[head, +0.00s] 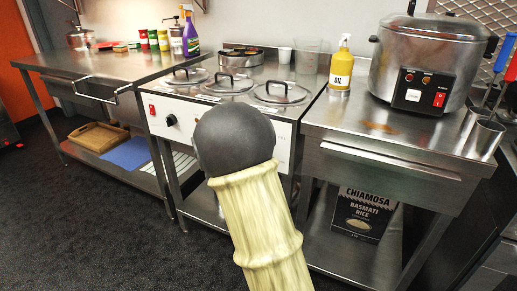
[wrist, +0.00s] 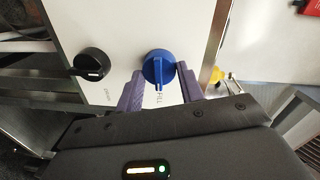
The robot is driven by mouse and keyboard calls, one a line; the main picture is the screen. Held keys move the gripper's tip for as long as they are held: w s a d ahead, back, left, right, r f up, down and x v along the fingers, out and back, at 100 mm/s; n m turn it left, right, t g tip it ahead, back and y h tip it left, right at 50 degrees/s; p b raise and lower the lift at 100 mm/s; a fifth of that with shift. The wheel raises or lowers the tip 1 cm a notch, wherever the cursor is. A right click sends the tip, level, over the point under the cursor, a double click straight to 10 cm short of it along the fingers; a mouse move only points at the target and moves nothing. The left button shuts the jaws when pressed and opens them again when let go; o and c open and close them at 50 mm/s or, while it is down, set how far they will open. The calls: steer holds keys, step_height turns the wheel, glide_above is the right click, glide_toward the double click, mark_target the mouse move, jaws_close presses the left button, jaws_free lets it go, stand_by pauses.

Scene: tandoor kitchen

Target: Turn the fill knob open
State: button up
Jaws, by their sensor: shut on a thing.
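The blue fill knob (wrist: 158,66) sits on a white panel in the wrist view, with the word FILL printed below it. Its ridge runs up and down in that picture, with a pale mark at the lower end. My gripper (wrist: 160,73) has its purple fingers on either side of the knob and is shut on it. The finger contact is partly hard to make out. In the head view my arm's rounded dark joint and pale link cover the panel's middle, so the fill knob and my gripper are hidden there.
A black knob (wrist: 91,65) is left of the fill knob; it also shows in the head view (head: 171,120), near a red switch (head: 152,110). Lidded pots (head: 282,92) are set in the unit above. A yellow oil bottle (head: 340,68) and rice cooker (head: 425,60) stand right.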

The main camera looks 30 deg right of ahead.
steer(key=shift+m+b, duration=0.3)
steer(key=shift+m, duration=0.1)
steer(key=o, duration=1)
steer(key=shift+a, duration=0.1)
steer(key=p+v, duration=0.3)
steer(key=v, duration=1.4)
steer(key=shift+s, duration=0.1)
